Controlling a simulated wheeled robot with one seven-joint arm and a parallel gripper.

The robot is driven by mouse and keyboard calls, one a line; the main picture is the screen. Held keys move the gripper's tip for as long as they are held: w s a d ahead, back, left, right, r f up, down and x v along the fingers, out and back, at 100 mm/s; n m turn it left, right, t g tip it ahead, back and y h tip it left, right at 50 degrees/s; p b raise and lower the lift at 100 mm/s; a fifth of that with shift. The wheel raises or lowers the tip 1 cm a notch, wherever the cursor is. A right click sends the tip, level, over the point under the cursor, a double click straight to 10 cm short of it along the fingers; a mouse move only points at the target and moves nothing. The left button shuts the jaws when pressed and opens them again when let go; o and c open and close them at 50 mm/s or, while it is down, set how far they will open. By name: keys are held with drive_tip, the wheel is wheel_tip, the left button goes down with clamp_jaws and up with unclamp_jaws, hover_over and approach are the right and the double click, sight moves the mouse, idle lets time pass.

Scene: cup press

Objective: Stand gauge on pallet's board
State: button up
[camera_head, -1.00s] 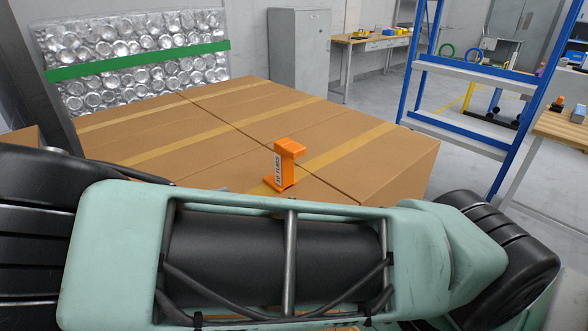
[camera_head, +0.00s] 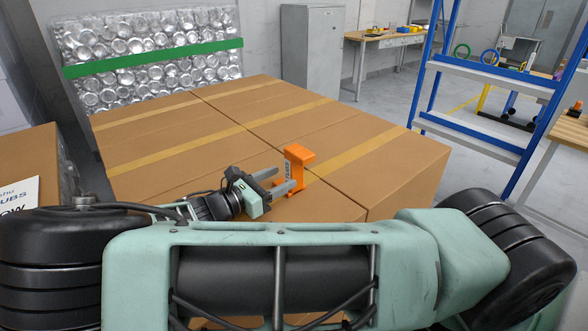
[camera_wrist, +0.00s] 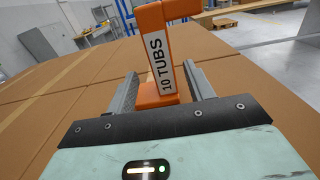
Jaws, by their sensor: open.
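The orange gauge (camera_head: 296,168) stands upright on the brown cardboard box tops in the head view. It has a flat foot, an upright post and an overhanging top. In the wrist view the gauge (camera_wrist: 157,50) shows a white label reading "10 TUBS". My gripper (camera_head: 288,182) is open and level, low over the boxes. Its two grey fingers lie on either side of the gauge's lower part. In the wrist view my gripper (camera_wrist: 155,88) has gaps between its fingers and the post. I cannot make out a pallet's board in these views.
Taped cardboard boxes (camera_head: 190,140) form a wide flat surface, mostly clear. A wrapped stack of silver tubs with a green strap (camera_head: 150,62) stands behind at left. A blue rack (camera_head: 480,75) stands at right. Another box (camera_head: 25,160) is at the left edge.

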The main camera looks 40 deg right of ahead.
sight(288, 174)
drive_tip(key=d, duration=0.1)
drive_tip(key=d+p, duration=0.1)
drive_tip(key=d, duration=0.1)
drive_tip(key=d+p, duration=0.1)
drive_tip(key=shift+s+d+r, duration=0.15)
drive_tip(key=shift+d+r, duration=0.1)
drive_tip(key=shift+r, duration=0.1)
drive_tip(key=shift+d+f, duration=0.1)
drive_tip(key=shift+d, duration=0.2)
drive_tip(key=shift+c, duration=0.3)
clamp_jaws()
